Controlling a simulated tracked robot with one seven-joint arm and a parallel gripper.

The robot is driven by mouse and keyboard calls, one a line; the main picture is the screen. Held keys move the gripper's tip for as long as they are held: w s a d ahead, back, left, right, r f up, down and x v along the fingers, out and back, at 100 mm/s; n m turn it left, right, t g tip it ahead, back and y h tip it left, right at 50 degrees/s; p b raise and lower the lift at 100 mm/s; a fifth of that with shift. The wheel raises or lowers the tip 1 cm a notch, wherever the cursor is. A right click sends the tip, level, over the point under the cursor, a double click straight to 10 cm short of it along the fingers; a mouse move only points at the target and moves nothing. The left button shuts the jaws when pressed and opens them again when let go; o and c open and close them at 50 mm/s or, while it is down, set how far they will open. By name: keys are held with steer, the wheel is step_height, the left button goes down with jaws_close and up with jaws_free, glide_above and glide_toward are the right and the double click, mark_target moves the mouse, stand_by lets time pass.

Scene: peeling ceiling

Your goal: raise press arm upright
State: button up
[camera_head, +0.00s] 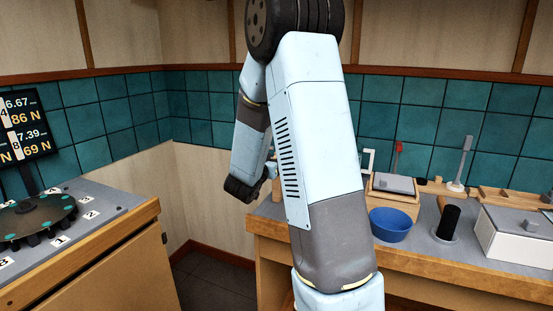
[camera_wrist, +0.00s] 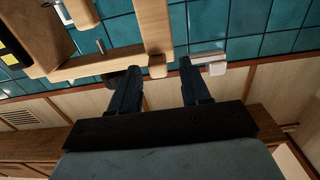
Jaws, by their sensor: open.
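In the wrist view my gripper (camera_wrist: 158,66) has its two dark fingers apart, with nothing held between them. A light wooden bar (camera_wrist: 153,25) comes down from the top of that view, and its small end block (camera_wrist: 157,67) shows between the fingertips. A wooden beam (camera_wrist: 95,66) runs off to the left from this bar. I cannot tell for certain whether this bar is the press arm, or whether the fingers touch it.
On the right counter (camera_head: 420,268) stand a blue bowl (camera_head: 390,225), a black cylinder (camera_head: 448,222), a white box (camera_head: 515,240), a wooden box with a grey lid (camera_head: 393,184) and a white-based upright lever (camera_head: 460,168). A notched turntable (camera_head: 35,218) is at left. Bare floor lies between.

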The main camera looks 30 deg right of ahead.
steer(key=shift+w+d, duration=0.35)
steer(key=shift+d, duration=0.1)
steer(key=shift+c, duration=0.4)
jaws_close()
